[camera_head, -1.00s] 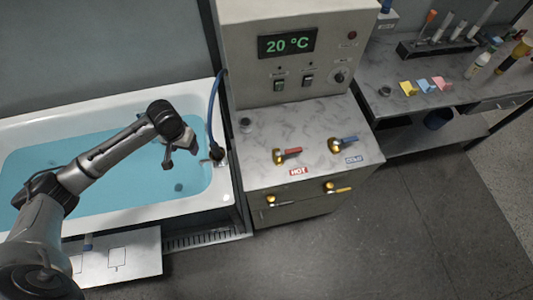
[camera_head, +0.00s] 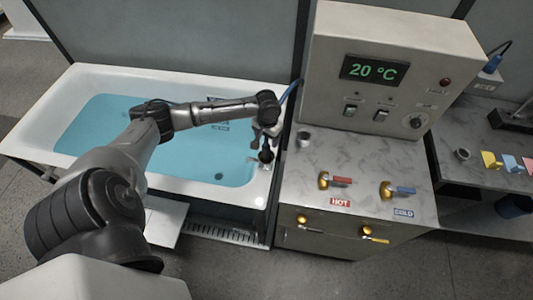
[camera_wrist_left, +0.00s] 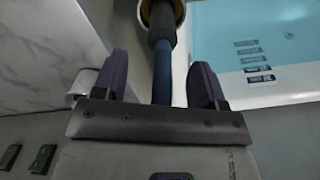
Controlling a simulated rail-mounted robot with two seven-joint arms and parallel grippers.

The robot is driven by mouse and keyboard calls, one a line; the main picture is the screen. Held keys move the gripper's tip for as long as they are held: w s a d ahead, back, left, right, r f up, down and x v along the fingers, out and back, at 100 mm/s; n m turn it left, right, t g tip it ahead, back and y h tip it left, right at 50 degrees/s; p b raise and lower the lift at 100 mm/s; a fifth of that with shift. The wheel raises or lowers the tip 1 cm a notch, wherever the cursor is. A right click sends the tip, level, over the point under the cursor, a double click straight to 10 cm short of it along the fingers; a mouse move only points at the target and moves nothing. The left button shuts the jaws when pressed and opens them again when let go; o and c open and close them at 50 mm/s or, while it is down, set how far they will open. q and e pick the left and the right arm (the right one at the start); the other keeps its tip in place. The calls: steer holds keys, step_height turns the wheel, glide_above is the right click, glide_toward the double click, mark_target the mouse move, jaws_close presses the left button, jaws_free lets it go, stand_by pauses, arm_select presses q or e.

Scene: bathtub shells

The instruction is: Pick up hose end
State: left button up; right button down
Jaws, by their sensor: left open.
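The blue hose (camera_head: 290,92) hangs at the right end of the bathtub, partly hidden behind my left gripper (camera_head: 266,135). In the left wrist view the hose (camera_wrist_left: 162,72) runs between the two spread fingers of my left gripper (camera_wrist_left: 159,62). The hose end (camera_wrist_left: 162,14), a dark sleeve with a brass-coloured rim, lies just beyond the fingertips at the top of that view. The fingers stand apart on both sides of the hose, with gaps showing. My right gripper is not in view.
The white bathtub (camera_head: 60,92) holds blue water. Right of it stands the control cabinet (camera_head: 425,50) reading 20 °C, with a red hot tap (camera_head: 340,180) and a blue cold tap (camera_head: 400,190). A side bench (camera_head: 450,125) carries small coloured blocks.

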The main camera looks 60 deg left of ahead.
mark_target(266, 142)
arm_select(q)
steer(key=shift+s+f, duration=0.15)
steer(key=shift+f, duration=1.25)
steer(key=shift+s+f, duration=0.15)
steer(key=shift+f, duration=1.25)
steer(key=shift+c, duration=0.4)
steer(key=shift+r, duration=0.1)
steer(key=c, duration=1.1)
